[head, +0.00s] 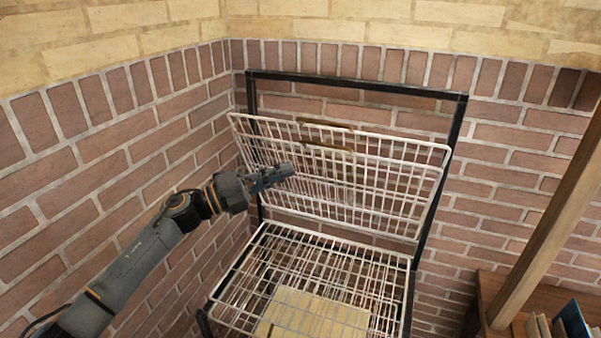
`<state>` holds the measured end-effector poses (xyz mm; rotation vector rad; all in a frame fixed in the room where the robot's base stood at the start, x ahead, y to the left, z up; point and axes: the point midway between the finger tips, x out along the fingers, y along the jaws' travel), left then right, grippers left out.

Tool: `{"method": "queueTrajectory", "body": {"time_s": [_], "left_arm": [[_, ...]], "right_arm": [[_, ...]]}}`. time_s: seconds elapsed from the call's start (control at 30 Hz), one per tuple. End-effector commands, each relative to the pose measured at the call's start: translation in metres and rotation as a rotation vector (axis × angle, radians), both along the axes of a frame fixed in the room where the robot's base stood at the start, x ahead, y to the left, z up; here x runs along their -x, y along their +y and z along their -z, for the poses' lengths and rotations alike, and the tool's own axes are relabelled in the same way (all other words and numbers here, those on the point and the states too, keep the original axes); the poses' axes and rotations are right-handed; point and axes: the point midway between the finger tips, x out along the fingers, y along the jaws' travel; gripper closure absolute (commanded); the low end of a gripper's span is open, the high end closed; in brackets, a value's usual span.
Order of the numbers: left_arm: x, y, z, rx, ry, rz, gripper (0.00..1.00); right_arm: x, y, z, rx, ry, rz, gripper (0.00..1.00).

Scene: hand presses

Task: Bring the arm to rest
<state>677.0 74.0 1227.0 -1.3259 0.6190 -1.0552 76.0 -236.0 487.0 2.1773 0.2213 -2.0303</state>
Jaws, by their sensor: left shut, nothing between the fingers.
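My left arm comes in from the lower left. My left gripper (279,174) is shut and empty. It shows in front of the left part of the raised white wire lid (400,190) of a press; I cannot tell whether it touches the wires. The lid is tilted up and leans back toward a black frame (350,84). A brown handle (326,124) shows at the lid's top edge. My right gripper is not in view.
Below the lid is a white wire lower rack (250,285) with a pale wooden block (300,312) seen among its wires. Brick walls (95,155) close in the left and back. A wooden shelf (490,290) with books (572,320) stands at the lower right, with a slanted wooden post (545,240).

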Motion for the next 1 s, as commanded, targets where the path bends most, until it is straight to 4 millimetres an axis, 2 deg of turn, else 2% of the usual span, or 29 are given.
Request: {"method": "queueTrajectory", "body": {"time_s": [0.03, 0.1, 0.23, 0.37, 0.57, 0.67, 0.77, 0.83, 0.97, 1.0], "left_arm": [[0.004, 0.009, 0.005, -0.002, -0.002, -0.001, 1.00], [0.009, 0.018, 0.005, -0.002, -0.002, -0.001, 1.00], [0.015, 0.029, 0.005, 0.000, -0.001, 0.001, 1.00], [0.018, 0.030, 0.008, 0.034, 0.019, -0.019, 1.00], [0.022, 0.027, 0.031, 0.287, 0.197, -0.203, 1.00], [0.029, 0.039, 0.058, 0.449, 0.360, -0.354, 1.00], [0.042, 0.058, 0.094, 0.589, 0.546, -0.516, 1.00], [0.057, 0.073, 0.126, 0.671, 0.690, -0.635, 1.00], [0.105, 0.100, 0.192, 0.787, 0.977, -0.858, 1.00], [0.124, 0.107, 0.212, 0.811, 1.069, -0.928, 1.00]], "right_arm": [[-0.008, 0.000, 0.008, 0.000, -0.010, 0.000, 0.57], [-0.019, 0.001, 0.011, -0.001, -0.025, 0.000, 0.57], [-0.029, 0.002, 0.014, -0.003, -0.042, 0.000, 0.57], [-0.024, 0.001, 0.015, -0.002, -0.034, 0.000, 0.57], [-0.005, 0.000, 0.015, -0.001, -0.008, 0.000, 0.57], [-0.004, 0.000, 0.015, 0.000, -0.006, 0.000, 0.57], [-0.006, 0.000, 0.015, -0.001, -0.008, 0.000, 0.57], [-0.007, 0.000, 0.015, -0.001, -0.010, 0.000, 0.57], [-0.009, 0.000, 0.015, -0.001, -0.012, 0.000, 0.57], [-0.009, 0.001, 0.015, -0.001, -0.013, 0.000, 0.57]]}}
